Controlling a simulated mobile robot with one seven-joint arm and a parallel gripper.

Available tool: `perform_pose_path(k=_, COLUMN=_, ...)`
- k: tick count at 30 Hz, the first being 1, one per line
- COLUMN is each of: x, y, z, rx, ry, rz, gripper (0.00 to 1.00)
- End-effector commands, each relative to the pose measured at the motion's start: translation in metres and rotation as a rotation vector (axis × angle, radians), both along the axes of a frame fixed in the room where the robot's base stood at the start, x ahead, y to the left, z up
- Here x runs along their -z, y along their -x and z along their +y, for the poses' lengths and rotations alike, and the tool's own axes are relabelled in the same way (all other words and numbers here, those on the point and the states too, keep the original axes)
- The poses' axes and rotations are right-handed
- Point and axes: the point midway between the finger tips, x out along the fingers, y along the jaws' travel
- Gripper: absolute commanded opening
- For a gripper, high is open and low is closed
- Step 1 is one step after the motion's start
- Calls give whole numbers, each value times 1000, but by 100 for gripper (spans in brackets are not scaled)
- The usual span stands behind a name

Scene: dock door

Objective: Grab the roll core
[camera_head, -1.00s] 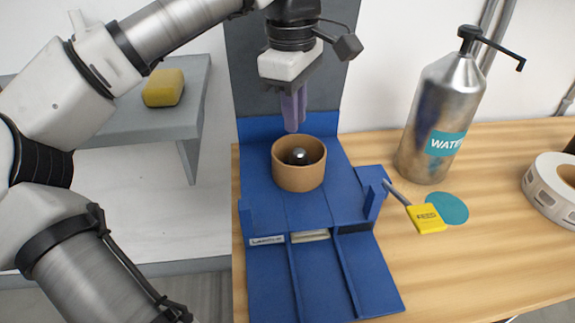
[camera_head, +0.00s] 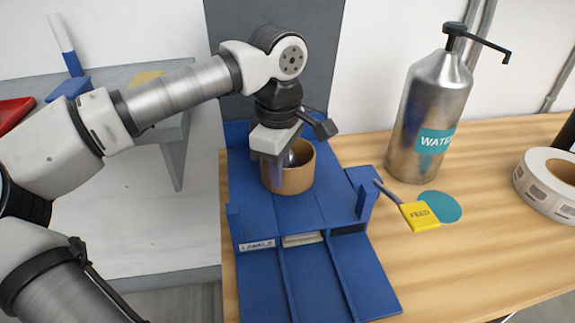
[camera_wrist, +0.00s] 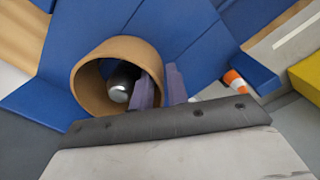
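The roll core (camera_head: 293,178), a short brown cardboard ring, stands upright on the blue stand (camera_head: 325,205). A dark post with a shiny round top (camera_wrist: 119,90) shows inside the ring. My gripper (camera_head: 272,172) is low at the core's left side in the head view and hides part of its wall. In the wrist view my two purple fingers (camera_wrist: 160,88) stand apart at the core's rim, one over the opening and one just outside the wall. Whether either finger touches the wall is not clear.
A steel water bottle (camera_head: 432,110) stands to the right on the wooden bench. A yellow feed tag (camera_head: 420,216), a teal disc (camera_head: 440,206) and a label roll (camera_head: 548,183) lie nearby. A grey shelf (camera_head: 180,130) is at left. Bare bench lies at front right.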

Motion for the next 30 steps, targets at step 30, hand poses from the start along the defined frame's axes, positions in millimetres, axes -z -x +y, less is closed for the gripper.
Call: perform_pose_path(k=30, x=14, y=0, z=0, rx=0, ry=0, rz=-2, gripper=0)
